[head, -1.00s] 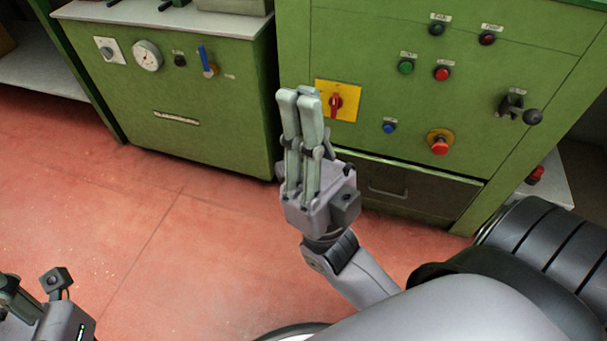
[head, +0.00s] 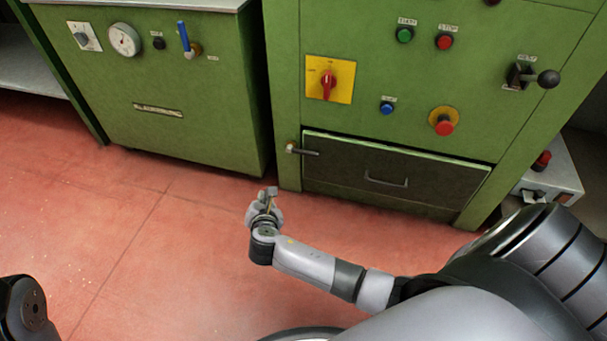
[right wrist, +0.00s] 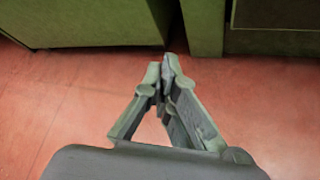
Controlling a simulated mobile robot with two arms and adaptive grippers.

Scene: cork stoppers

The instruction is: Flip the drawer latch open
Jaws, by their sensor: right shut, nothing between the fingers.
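The dark drawer (head: 395,174) sits low in the right green cabinet, with a metal pull handle (head: 386,181) on its front. The latch (head: 302,150) is a small metal bar with a round knob, at the upper left of the drawer. It lies about level, and its right end reaches over the drawer's left edge. My right gripper (head: 268,193) is in front of the cabinet, below and left of the latch and apart from it. In the right wrist view its fingertips (right wrist: 169,66) are together and hold nothing. The latch does not show in that view.
The right cabinet (head: 440,75) carries a red switch on a yellow plate (head: 330,80), several buttons and a black-knobbed lever (head: 535,76). A second green cabinet (head: 165,110) stands at the left. The red floor (head: 150,230) in front is clear.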

